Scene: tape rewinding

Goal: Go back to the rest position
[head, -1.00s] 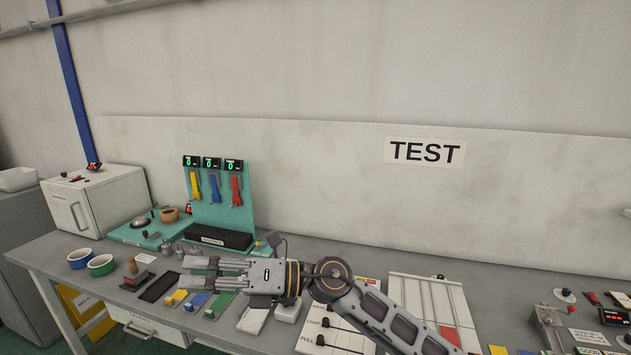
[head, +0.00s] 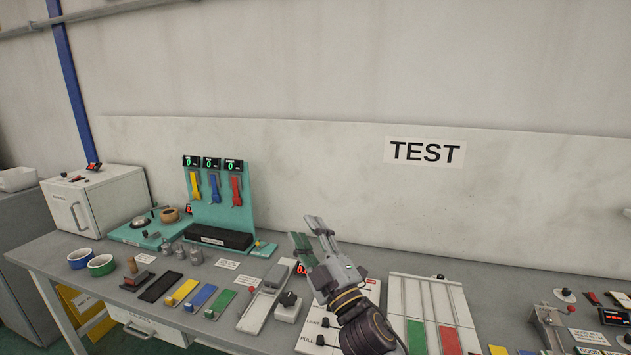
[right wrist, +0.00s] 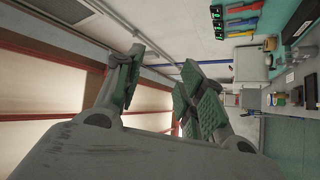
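My right gripper (head: 305,231) is raised above the middle of the workbench (head: 300,238), in front of the wall. Its fingers point up and a little to the left in the head view. In the right wrist view my right gripper (right wrist: 163,62) has its green-padded fingers apart, with nothing between them. My left gripper is not in view.
Below and left of the gripper lie a grey slider device (head: 258,308) and yellow, blue and green blocks (head: 200,297). A teal panel (head: 224,215) with coloured handles stands behind. A panel with coloured strips (head: 418,300) lies to the right.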

